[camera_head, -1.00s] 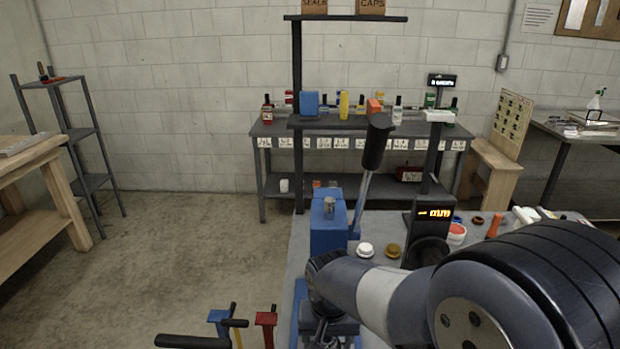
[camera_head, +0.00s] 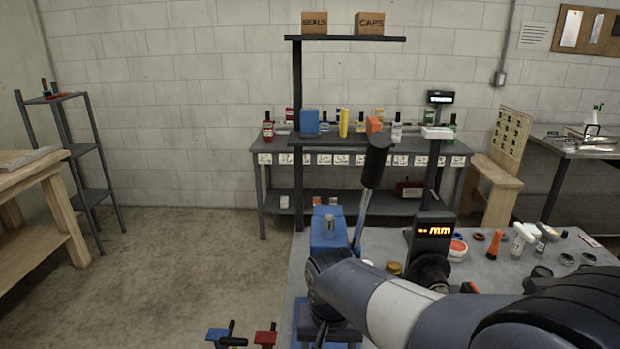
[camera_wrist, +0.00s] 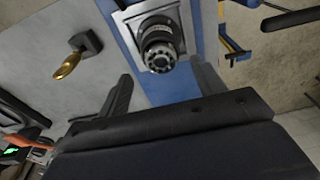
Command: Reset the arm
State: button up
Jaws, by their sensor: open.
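My arm reaches in from the lower right of the head view, over the near workbench. My gripper (camera_wrist: 165,92) shows in the wrist view as two dark fingers spread apart with nothing between them. Beyond the fingertips is a round dark metal fitting (camera_wrist: 160,48) on a blue machine (camera_wrist: 130,30). In the head view this blue machine (camera_head: 328,230) stands on the bench, with a black-handled lever (camera_head: 376,160) upright beside it. The gripper's fingers are hidden in the head view behind the arm or below the frame.
A digital readout (camera_head: 433,232) stands right of the lever. Jars, an orange cone (camera_head: 494,244) and small parts lie on the bench (camera_head: 480,270). A back bench (camera_head: 270,146) holds bottles. A wooden table (camera_head: 40,180) and shelf (camera_head: 85,150) stand left.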

notch_tip(320, 180, up, 6)
jog(key=r, duration=0.1)
jog(key=f, duration=1.1)
jog(key=shift+w+f, duration=0.1)
jog(key=shift+w, duration=0.15)
notch_tip(320, 180, up, 8)
jog(key=p, duration=0.6)
jog(key=shift+w+p, duration=0.3)
jog(key=w+d+f+b, duration=0.1)
jog(key=w+d+f, duration=0.1)
jog(key=d+f, duration=0.2)
jog(key=w+d+f+b, duration=0.2)
jog(key=d+f, duration=0.2)
jog(key=f, duration=0.1)
jog(key=w+d+f+b, duration=0.1)
jog(key=w+d+f, duration=0.2)
jog(key=f, duration=0.1)
jog(key=shift+w+d+f, duration=0.1)
jog(key=shift+d+f, duration=0.1)
jog(key=shift+d, duration=0.2)
jog(key=shift+r, duration=0.1)
